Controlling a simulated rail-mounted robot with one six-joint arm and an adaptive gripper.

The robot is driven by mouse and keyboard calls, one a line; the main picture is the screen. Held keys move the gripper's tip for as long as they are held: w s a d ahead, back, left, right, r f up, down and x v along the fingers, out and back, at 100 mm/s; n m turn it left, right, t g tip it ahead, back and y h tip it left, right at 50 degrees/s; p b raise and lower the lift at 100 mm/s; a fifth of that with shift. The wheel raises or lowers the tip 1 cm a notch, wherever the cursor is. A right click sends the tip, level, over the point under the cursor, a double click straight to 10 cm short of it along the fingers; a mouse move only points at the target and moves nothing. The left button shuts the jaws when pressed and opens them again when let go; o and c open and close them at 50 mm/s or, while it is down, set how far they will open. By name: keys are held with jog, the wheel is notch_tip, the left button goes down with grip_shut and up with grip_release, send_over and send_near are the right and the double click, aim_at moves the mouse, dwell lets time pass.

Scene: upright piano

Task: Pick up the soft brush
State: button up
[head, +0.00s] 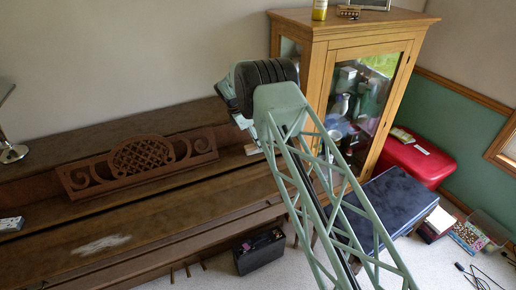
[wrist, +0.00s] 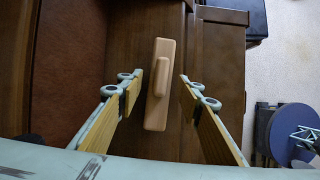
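The soft brush (wrist: 160,102) is a pale wooden block with a raised grip, seen from above in the wrist view. It lies on the dark brown piano's wood. Its bristles are hidden. In the head view a small pale piece of what looks like the brush (head: 252,149) shows beside my arm. My gripper (wrist: 161,86) is open, with one finger on each side of the brush and a visible gap to both. In the head view my arm hides most of the gripper. I cannot tell its height above the brush.
The piano's carved music desk (head: 140,163) stands left of the brush. A pale dusty patch (head: 101,245) lies on the piano. A glass-fronted cabinet (head: 348,90) stands close right of my arm. A black case (head: 259,251) is on the floor.

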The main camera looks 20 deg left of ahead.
jog(key=c, duration=0.8)
jog(key=shift+r, duration=0.15)
jog(key=shift+r, duration=1.7)
jog(key=s, duration=0.5)
jog(key=s+a+r, duration=0.1)
jog(key=s, duration=0.4)
jog(key=s+a, duration=0.1)
jog(key=s, duration=0.4)
jog(key=shift+s+r, duration=0.15)
jog(key=shift+s, duration=0.25)
jog(key=shift+o, duration=0.6)
jog(key=shift+s+a, duration=0.1)
jog(key=shift+a, duration=0.05)
